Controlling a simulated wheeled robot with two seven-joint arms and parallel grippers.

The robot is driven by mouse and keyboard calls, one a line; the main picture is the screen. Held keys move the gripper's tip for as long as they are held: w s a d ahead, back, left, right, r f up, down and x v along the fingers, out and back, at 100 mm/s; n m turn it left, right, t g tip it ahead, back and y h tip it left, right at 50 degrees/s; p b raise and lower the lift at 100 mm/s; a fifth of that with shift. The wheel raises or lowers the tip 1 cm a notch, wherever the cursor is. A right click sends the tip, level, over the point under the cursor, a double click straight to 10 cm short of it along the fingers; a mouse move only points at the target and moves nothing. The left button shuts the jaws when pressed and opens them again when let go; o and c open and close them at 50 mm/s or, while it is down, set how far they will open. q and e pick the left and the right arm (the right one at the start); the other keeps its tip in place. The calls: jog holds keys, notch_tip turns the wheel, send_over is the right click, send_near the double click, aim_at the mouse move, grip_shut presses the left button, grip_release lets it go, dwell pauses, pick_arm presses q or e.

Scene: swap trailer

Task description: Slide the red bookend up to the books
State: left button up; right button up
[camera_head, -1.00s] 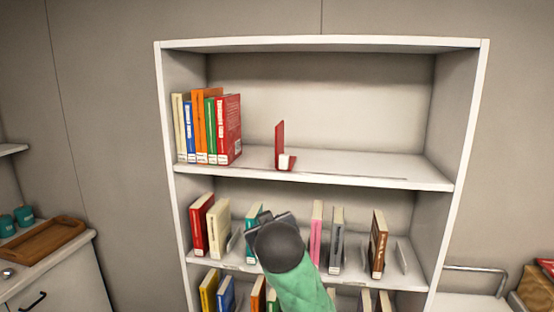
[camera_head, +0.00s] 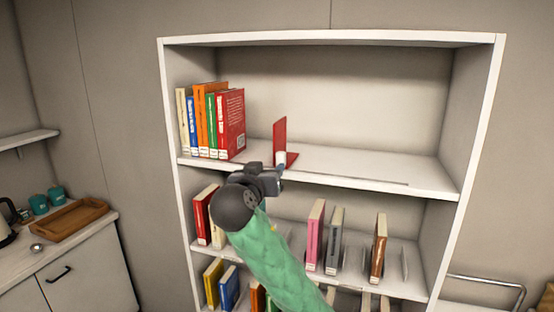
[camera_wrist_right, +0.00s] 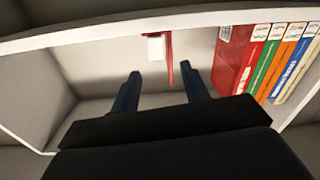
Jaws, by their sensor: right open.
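The red bookend (camera_head: 280,139) stands upright on the top shelf, with a white label low on its front. It is apart from the row of books (camera_head: 212,122), which leans at the shelf's left end with a red book nearest the bookend. My right gripper (camera_head: 279,167) is open at the front edge of the top shelf, just in front of the bookend's lower part. In the right wrist view the two fingers (camera_wrist_right: 160,76) are apart and empty, and the bookend (camera_wrist_right: 170,60) shows beyond them. My left gripper is not in view.
The top shelf (camera_head: 370,170) is bare right of the bookend. More books stand on the shelf below, such as a pink book (camera_head: 316,236); my right arm covers part of that row. A counter with a wooden tray (camera_head: 72,226) stands at left.

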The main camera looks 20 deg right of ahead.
aim_at(280, 158)
jog(key=shift+w+d+r+m+p, duration=0.25)
jog(key=shift+w+d+m+p, duration=0.2)
jog(key=shift+w+d+p, duration=0.15)
jog(key=shift+w+d+r+m+p, duration=0.2)
jog(key=shift+w+d+m+p, duration=0.25)
jog(key=shift+w+p, duration=0.2)
jog(key=p+x, duration=0.1)
jog(key=x, duration=0.2)
jog(key=shift+d+f+p, duration=0.1)
jog(key=shift+p, duration=0.3)
jog(key=shift+w+d+f, duration=0.15)
jog(key=shift+w+d, duration=0.2)
jog(key=shift+w, duration=0.25)
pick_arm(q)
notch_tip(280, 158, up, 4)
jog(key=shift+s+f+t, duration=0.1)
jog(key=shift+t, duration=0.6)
pick_arm(e)
grip_shut()
